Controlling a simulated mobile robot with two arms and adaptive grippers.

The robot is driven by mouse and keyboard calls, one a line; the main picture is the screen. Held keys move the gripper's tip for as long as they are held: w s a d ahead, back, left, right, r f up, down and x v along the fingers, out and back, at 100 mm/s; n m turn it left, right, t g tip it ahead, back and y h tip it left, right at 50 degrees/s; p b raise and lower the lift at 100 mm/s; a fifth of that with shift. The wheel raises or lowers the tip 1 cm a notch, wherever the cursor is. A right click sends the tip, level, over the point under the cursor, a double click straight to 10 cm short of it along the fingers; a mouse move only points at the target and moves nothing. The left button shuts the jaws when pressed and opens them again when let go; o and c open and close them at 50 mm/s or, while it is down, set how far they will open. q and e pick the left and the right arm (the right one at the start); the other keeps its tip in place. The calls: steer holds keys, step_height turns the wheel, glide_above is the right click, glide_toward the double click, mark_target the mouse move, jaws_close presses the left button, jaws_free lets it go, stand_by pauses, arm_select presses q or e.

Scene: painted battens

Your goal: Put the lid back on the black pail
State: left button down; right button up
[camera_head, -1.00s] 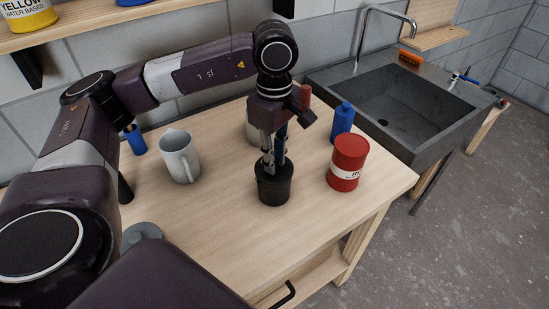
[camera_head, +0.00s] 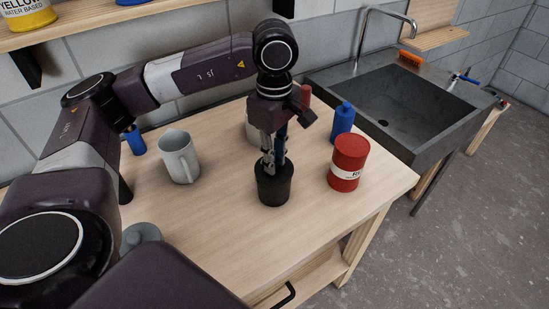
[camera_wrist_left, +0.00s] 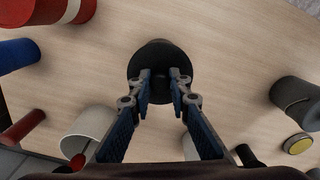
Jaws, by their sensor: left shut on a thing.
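The black pail (camera_head: 273,187) stands upright on the wooden table. My left gripper (camera_head: 271,163) points straight down over its top. In the left wrist view, the black round lid (camera_wrist_left: 160,55) lies at the tips of my left gripper (camera_wrist_left: 160,77), which is shut on it, the fingers a little apart on its middle. The lid is dark against the dark pail, so I cannot tell whether it rests on the rim or hangs just above it. The pail's body is mostly hidden below the lid in the wrist view. My right gripper is not in view.
A red can (camera_head: 348,163) stands right of the pail, with a blue bottle (camera_head: 342,120) behind it. A grey mug (camera_head: 180,158) and a grey lid-like thing (camera_head: 142,235) are on the left. The sink (camera_head: 395,105) is at the right. The table front is clear.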

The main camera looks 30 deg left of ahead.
arm_select(q)
steer(key=c, duration=1.2)
jaws_free()
steer(key=shift+c, duration=0.2)
steer(key=shift+r+p, duration=2)
steer(key=shift+r, duration=1.45)
jaws_close()
